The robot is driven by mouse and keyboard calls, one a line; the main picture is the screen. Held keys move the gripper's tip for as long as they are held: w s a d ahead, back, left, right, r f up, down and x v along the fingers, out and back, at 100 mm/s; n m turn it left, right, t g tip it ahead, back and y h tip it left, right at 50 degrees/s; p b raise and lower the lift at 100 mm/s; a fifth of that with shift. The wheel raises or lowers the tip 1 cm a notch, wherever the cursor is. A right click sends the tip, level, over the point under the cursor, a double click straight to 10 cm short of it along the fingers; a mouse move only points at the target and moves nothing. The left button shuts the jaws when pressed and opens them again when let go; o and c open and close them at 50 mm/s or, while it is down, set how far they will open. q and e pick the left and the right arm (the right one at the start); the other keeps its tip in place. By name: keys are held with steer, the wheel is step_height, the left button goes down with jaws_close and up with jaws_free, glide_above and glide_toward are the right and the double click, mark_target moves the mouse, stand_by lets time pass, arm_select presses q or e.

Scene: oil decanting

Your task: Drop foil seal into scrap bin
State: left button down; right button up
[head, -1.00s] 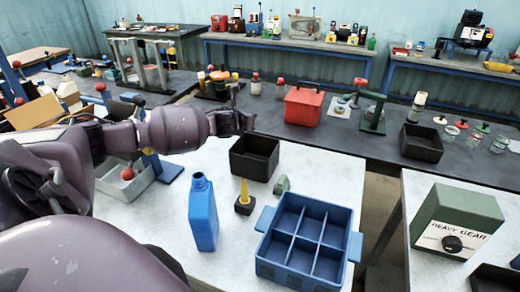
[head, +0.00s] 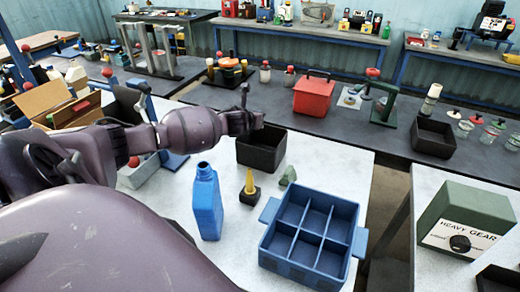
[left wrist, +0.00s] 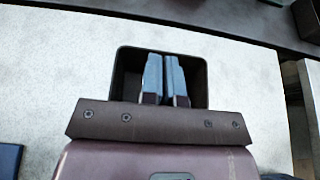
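The black open bin (head: 262,158) stands on the white table behind the blue bottle. My left gripper (head: 252,122) is at the bin's back left in the head view. In the left wrist view my gripper's two fingers (left wrist: 164,80) are close together, pointing over the bin's dark opening (left wrist: 126,72). The gripper looks shut. No foil seal shows, and I cannot tell whether thin foil is pinched between the fingers. My right gripper is not in view.
A blue bottle (head: 207,205) with an open neck, a small yellow cone on a black base (head: 249,187), a green block (head: 288,176) and a blue divided crate (head: 272,240) stand on the white table. A grey bin (head: 140,178) is at the left. A dark bench (head: 340,140) lies behind.

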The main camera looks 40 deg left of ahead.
arm_select(q)
steer(key=shift+f, duration=0.15)
steer(key=c, duration=1.3)
jaws_free()
steer(key=shift+b+v, duration=0.4)
steer(key=shift+v, duration=5)
